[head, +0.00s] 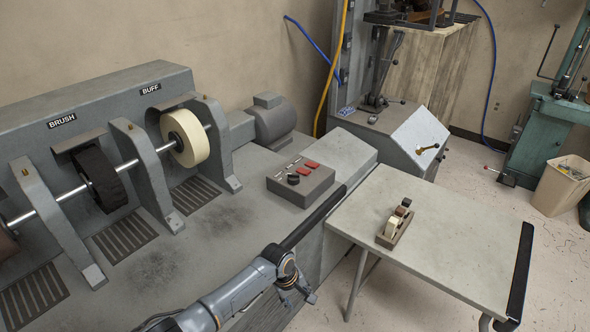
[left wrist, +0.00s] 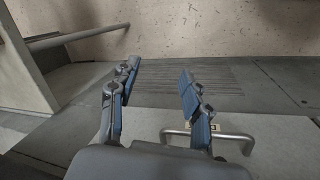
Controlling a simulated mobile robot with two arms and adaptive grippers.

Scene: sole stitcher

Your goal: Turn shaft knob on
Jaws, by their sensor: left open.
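A grey control box (head: 301,184) sits on the machine's bench top in the head view. A black round knob (head: 293,179) is on its face, beside red buttons (head: 311,164) and small labels too small to read. My left gripper (head: 300,297) is in front of the bench, below and apart from the box. In the left wrist view my left gripper (left wrist: 157,80) shows open, with nothing between its blue-padded fingers. The knob does not show in that view. My right gripper is in neither view.
A shaft carries a black brush wheel (head: 96,178) and a cream buff wheel (head: 186,138). A black edge strip (head: 313,216) runs along the bench front. A metal handle (left wrist: 210,135) lies near my fingers.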

